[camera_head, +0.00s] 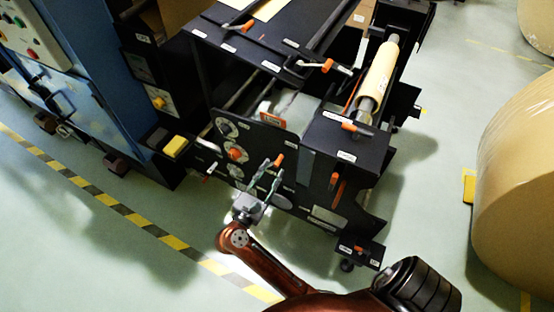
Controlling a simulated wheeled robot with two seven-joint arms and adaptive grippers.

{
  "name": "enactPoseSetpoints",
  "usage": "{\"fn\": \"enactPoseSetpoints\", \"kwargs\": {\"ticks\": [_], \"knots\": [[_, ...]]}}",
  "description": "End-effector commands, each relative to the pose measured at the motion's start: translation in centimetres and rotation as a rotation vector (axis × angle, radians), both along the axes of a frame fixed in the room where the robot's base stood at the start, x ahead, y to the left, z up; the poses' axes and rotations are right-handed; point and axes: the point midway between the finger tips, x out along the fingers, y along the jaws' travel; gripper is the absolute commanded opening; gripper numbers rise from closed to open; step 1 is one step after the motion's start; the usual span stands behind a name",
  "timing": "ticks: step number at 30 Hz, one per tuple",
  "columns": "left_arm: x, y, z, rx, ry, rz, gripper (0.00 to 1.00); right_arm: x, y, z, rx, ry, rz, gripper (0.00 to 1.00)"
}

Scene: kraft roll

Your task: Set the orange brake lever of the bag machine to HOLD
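Several orange handles show on the black bag machine (300,150), and their labels are too small to read, so I cannot tell for sure which is the brake lever. One orange lever tip (279,160) shows at the fingertips of my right gripper (273,169), in front of the machine's side panel. The gripper's two fingers are apart, and I cannot tell whether they touch that lever. Another orange handle (334,181) stands upright on the panel to the right. The HOLD mark cannot be made out. My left gripper is out of view.
A round orange knob (235,154) sits on the panel left of my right gripper. A pedal box (358,251) is low at the right. A blue cabinet (90,70) stands left, and a large kraft roll (520,180) stands right. Floor is free in front.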

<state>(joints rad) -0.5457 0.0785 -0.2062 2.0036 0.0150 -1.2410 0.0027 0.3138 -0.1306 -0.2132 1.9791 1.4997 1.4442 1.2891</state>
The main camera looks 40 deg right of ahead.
Motion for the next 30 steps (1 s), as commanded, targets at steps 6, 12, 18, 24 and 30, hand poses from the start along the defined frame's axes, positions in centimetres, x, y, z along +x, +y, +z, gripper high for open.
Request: {"fn": "enactPoseSetpoints", "kwargs": {"ticks": [6,12,18,24,30], "knots": [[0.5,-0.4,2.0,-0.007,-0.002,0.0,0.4,1.4,-3.4,0.0,-0.008,0.001,-0.001,0.31],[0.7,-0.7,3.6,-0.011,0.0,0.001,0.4,2.2,-5.4,-0.1,-0.008,0.004,-0.001,0.31],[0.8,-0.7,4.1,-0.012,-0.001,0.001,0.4,2.4,-5.9,0.0,-0.007,0.005,0.001,0.31],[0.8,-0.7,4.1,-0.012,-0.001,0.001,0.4,2.4,-5.9,0.0,-0.007,0.005,0.001,0.28],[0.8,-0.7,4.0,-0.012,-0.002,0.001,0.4,2.4,-5.9,0.0,-0.008,0.004,0.001,0.14]]}}
